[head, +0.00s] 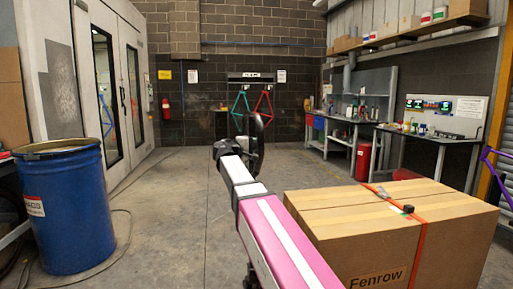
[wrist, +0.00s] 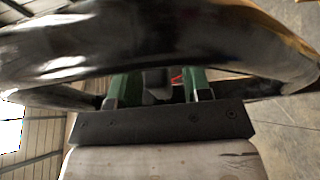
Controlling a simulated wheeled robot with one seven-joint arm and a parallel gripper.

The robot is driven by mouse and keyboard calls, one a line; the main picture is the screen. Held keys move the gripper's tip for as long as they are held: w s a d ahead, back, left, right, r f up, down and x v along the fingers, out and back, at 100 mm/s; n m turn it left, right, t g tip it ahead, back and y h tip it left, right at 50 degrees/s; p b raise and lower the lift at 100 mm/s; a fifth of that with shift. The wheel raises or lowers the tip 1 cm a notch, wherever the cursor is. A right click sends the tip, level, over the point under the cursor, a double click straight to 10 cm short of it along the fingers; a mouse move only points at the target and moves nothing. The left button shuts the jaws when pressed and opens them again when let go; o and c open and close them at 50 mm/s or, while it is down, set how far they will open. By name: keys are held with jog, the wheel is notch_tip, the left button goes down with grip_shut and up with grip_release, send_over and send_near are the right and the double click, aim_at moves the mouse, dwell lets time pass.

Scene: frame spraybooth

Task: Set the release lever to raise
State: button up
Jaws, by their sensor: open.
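A shiny black curved handle loop (wrist: 150,48) crosses the wrist view just in front of my gripper (wrist: 158,90). The gripper's two green fingers stand well apart, open, and their ends pass behind the loop. A dark grey part (wrist: 155,80) with a small red spot beside it shows between the fingers. I cannot tell whether it is the release lever or whether a finger touches it. In the head view, the black loop (head: 258,126) stands upright past the end of my pink and white arm. My gripper is not clear there, and the lever's setting cannot be read.
A strapped cardboard box (head: 400,225) stands close at right, beside my arm. A blue drum (head: 70,215) stands at left, with a cable on the floor next to it. Workbenches (head: 350,122) line the right side. The grey floor (head: 175,195) between drum and arm is mostly clear.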

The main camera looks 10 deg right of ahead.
grip_shut()
jog(key=shift+w+f+m+h, duration=0.1)
jog(key=shift+f+m+h, duration=0.25)
jog(key=shift+f+m, duration=0.45)
jog(key=shift+w+f+m+h, duration=0.1)
jog(key=shift+f+m+h, duration=0.3)
jog(key=shift+m, duration=0.7)
grip_release()
jog(key=shift+a, duration=0.1)
jog(key=v, duration=1)
jog(key=shift+s+a, duration=0.25)
jog(key=shift+s, duration=0.05)
